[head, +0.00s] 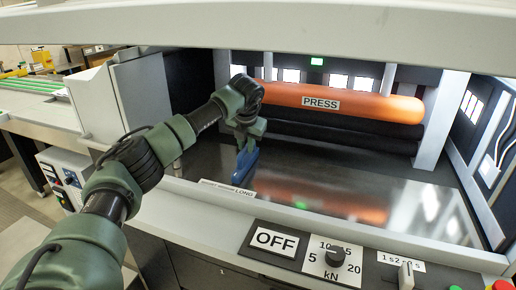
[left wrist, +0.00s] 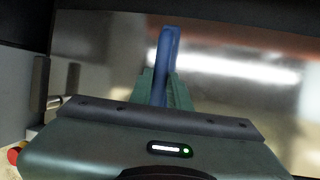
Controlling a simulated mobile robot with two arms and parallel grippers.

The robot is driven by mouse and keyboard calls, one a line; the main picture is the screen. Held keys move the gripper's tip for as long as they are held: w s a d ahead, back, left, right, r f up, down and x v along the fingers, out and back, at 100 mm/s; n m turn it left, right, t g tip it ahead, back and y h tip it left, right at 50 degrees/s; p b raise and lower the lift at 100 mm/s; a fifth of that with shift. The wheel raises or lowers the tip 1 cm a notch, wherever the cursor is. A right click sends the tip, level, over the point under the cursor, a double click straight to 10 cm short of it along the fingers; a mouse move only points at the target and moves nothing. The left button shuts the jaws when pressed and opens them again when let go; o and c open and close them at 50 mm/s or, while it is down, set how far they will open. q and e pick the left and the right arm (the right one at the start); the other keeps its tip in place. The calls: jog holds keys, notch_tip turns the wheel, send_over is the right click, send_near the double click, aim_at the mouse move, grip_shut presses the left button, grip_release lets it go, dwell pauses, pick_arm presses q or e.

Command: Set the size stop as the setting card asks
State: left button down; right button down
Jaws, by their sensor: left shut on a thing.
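A blue upright piece, apparently the size stop (head: 245,166), stands on the dark shiny bed inside the press. Its lower end is just behind a white label strip (head: 228,188), close to the word LONG; the smaller print to the left is hard to read. My left gripper (head: 247,148) reaches in from above and is shut on the blue piece. In the left wrist view the green fingers (left wrist: 162,92) close around the same blue stop (left wrist: 168,48). I cannot make out a setting card. My right gripper is not in view.
An orange roller marked PRESS (head: 345,103) spans the back of the bed. The front panel carries an OFF sign (head: 277,240), a kN knob (head: 335,257) and a lever (head: 406,275) under a seconds scale. The bed's right part is clear. A pale frame beam crosses above.

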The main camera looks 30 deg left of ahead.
pick_arm(q)
jog(key=shift+s+a+r, duration=0.1)
jog(key=shift+s+a, duration=0.1)
jog(key=shift+a, duration=0.85)
jog(key=c, duration=1.3)
grip_release()
jog(key=shift+d, duration=0.1)
jog(key=shift+d, duration=0.1)
jog(key=shift+s+d+r, duration=0.1)
jog(key=shift+r, duration=0.3)
jog(key=b+v, duration=0.2)
jog(key=v, duration=0.5)
jog(key=shift+s, duration=0.1)
jog(key=shift+f, duration=0.1)
jog(key=shift+f, duration=0.1)
